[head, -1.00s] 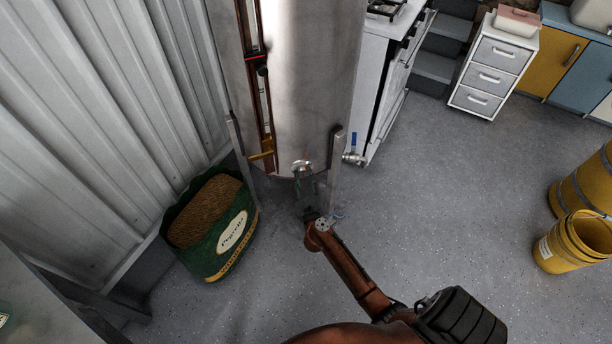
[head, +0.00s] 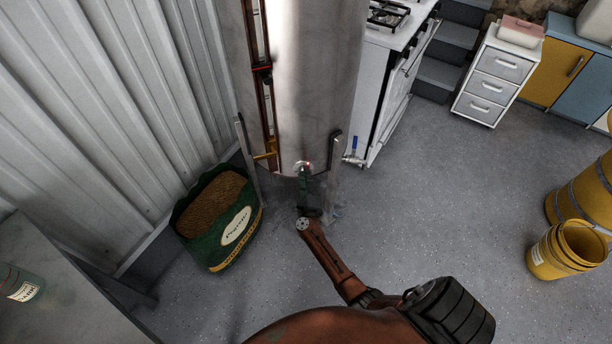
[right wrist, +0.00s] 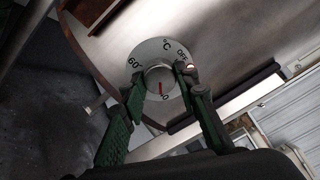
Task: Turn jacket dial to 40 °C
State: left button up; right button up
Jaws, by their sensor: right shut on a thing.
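The marks "60", "°C" and "OFF" show, with a partly hidden mark ending in "0" at the bottom. The knob's red pointer points down toward that partly hidden mark. My right gripper (right wrist: 159,78) is shut on the knob, one green finger on each side. In the head view the right gripper (head: 305,186) is just below the vessel's lower edge. My left gripper is not in view.
A vessel leg stands on each side of the dial. A valve with a blue handle (head: 354,146) is at the right. A green sack of pellets (head: 222,243) stands at the left, and a white stove (head: 390,80) behind. The floor at right is clear up to the yellow buckets (head: 556,258).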

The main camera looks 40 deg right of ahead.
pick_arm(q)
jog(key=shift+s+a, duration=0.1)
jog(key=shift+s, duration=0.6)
pick_arm(e)
jog(key=shift+a+n, duration=0.1)
jog(key=shift+n, duration=0.5)
jog(key=o, duration=1.1)
jog(key=shift+o, duration=0.2)
jog(key=v, duration=0.7)
jog(key=shift+s, duration=0.15)
